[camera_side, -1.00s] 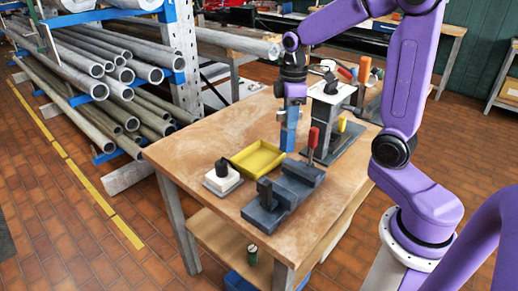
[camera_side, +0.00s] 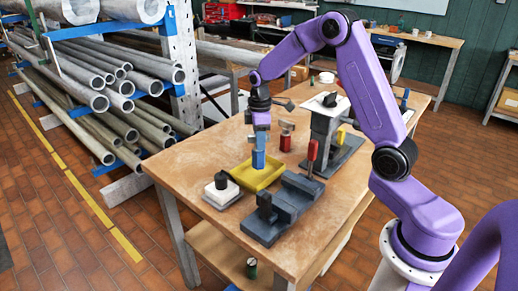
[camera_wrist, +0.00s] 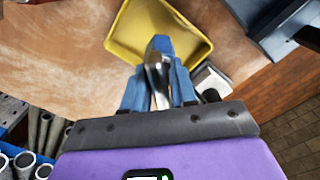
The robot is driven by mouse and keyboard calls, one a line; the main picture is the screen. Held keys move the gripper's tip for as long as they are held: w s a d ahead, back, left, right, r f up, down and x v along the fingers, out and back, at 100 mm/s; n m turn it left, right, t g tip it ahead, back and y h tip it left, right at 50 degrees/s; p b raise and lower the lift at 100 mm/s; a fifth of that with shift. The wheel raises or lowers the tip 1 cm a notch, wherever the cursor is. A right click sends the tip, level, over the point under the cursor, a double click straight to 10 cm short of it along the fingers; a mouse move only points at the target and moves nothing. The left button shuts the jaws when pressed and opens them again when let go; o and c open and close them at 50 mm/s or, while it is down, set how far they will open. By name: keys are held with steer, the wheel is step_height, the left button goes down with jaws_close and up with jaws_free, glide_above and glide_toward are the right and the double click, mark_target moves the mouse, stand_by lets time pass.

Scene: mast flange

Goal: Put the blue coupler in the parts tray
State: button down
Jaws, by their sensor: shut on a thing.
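The blue coupler (camera_side: 259,159) hangs upright below my gripper (camera_side: 260,146) in the side view. My gripper is shut on its upper part. The yellow parts tray (camera_side: 270,180) lies on the bench, and the coupler is over it; the side view does not make clear whether the coupler's lower end touches the tray floor. In the wrist view, the blue coupler (camera_wrist: 160,44) shows between and beyond the fingers of my gripper (camera_wrist: 158,85), in front of the yellow parts tray (camera_wrist: 130,35). Part of the tray is hidden behind the coupler and fingers.
A white block with a black knob (camera_side: 222,188) stands left of the tray. A dark grey vise-like fixture (camera_side: 285,208) stands in front, with a red-handled part (camera_side: 312,152) beside it. A stand with a white top (camera_side: 325,105) is behind. Bare bench lies left of the tray.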

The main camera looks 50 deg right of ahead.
steer(key=shift+w+f, duration=0.15)
steer(key=shift+f, duration=0.05)
steer(key=shift+w+f, duration=0.1)
steer(key=shift+f, duration=1.5)
steer(key=shift+f, duration=0.15)
steer(key=c, duration=0.9)
jaws_free()
step_height(320, 180, up, 12)
steer(key=shift+r, duration=0.15)
